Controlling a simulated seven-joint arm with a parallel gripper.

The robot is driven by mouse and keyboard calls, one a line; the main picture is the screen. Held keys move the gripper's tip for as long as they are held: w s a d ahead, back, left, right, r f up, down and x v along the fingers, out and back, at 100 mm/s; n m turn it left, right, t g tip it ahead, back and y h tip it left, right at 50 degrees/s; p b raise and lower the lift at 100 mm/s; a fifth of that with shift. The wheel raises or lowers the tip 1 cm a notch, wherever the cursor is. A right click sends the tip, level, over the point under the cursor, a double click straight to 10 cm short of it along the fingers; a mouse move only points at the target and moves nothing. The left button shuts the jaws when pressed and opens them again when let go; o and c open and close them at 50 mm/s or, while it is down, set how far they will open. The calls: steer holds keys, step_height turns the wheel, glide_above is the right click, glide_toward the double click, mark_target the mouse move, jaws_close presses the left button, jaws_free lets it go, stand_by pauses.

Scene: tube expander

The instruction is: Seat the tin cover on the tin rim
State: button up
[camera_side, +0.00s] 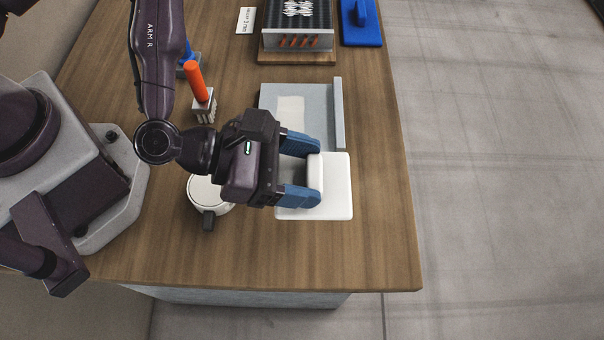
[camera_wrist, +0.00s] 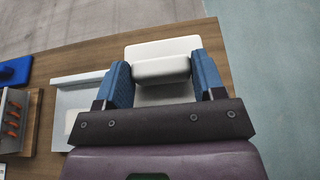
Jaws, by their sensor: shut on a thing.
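My gripper (camera_side: 317,176) has its blue fingers shut on a white rounded block (camera_side: 315,172), which lies between the fingertips. The block also shows between the fingers in the wrist view (camera_wrist: 161,70). A flat white square plate (camera_side: 337,185) lies beneath and beyond the block; I cannot tell whether they are one piece. The plate's far part shows in the wrist view (camera_wrist: 162,48). A round white object (camera_side: 204,190) with a dark tab is partly hidden behind my gripper at its left. I cannot tell which of these white things is the tin cover or the tin rim.
A grey tray (camera_side: 308,97) with a raised right wall adjoins the plate. An orange-handled tool (camera_side: 196,82) stands in a small holder behind my arm. A black rack and a blue block (camera_side: 361,30) sit at the back. The table's (camera_side: 385,230) right and front edges are near.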

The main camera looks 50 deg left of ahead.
mark_target(301, 181)
step_height(301, 181, up, 6)
steer(key=shift+f, duration=0.2)
steer(key=shift+a+f+m+g+h, duration=0.1)
steer(key=shift+f+m+g+h, duration=0.2)
steer(key=shift+f+m+g, duration=0.35)
steer(key=f+m+g+h, duration=0.1)
steer(key=a+f+m+g, duration=0.1)
steer(key=f, duration=0.1)
steer(key=s+f+m+g+h, duration=0.1)
steer(key=m+g, duration=0.1)
steer(key=shift+a+f+h, duration=0.2)
steer(key=shift+a+h, duration=0.1)
steer(key=s+a+r+m+g+y, duration=0.2)
steer(key=s+a+r+m+g, duration=0.1)
steer(key=a+m+g, duration=0.35)
steer(key=s+a+r+m+g+y, duration=0.1)
steer(key=s+a+r+m+g, duration=0.15)
steer(key=a+m+g, duration=0.35)
steer(key=shift+g, duration=0.7)
steer(key=shift+s+d+f, duration=0.1)
steer(key=shift+d+f, duration=0.05)
steer(key=shift+f, duration=0.65)
steer(key=shift+s+d+f, duration=0.1)
steer(key=shift+d+f, duration=0.05)
steer(key=shift+f, duration=0.7)
steer(key=shift+s+d+f, duration=0.1)
steer(key=shift+d+f, duration=0.05)
steer(key=shift+f, duration=0.65)
steer(key=shift+r, duration=0.1)
